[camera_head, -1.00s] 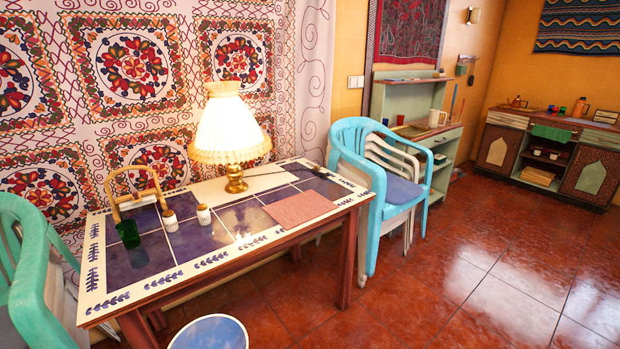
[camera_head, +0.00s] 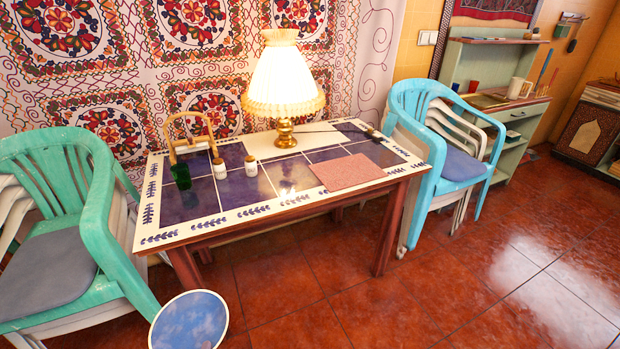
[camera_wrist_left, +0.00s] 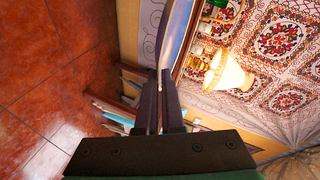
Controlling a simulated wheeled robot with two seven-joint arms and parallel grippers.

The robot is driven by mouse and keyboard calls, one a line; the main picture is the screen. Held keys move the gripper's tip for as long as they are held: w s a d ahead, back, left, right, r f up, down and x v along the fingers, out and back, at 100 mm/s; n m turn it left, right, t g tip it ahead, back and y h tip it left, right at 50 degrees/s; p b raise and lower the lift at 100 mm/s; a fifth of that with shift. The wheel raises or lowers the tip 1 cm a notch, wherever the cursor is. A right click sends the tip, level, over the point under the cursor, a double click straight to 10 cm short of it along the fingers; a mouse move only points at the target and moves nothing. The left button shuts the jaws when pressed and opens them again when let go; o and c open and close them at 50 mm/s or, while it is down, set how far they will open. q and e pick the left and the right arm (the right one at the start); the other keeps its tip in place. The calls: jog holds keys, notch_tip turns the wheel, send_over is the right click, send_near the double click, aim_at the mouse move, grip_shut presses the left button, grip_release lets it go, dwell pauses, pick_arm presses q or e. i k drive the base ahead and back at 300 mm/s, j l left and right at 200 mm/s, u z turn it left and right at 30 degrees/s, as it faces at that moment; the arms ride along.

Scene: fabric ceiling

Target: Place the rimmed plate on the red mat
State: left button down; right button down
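The rimmed plate (camera_head: 190,322), round and blue with a pale rim, shows at the bottom of the head view, in front of and below the table's front edge. In the left wrist view the plate (camera_wrist_left: 170,38) is seen nearly edge-on between the fingertips of my left gripper (camera_wrist_left: 161,72), which is shut on it. That gripper cannot be made out in the head view. The red mat (camera_head: 346,172), a flat pinkish-red rectangle, lies bare on the right part of the table. My right gripper is not in view.
The tiled table (camera_head: 205,228) also bears a lit lamp (camera_head: 285,90), two small white jars (camera_head: 220,169), a green glass (camera_head: 181,175) and a wooden arch-shaped thing. A green chair (camera_head: 95,235) stands left, a blue chair (camera_head: 412,125) right. Floor in front is free.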

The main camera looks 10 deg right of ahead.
aim_at(346, 170)
jog(key=i+l+u, duration=0.15)
jog(key=l, duration=0.5)
jog(key=i+l+u, duration=0.2)
jog(key=l, duration=0.5)
jog(key=i+l+u, duration=0.15)
jog(key=l, duration=0.55)
jog(key=l+u, duration=0.15)
jog(key=l, duration=0.55)
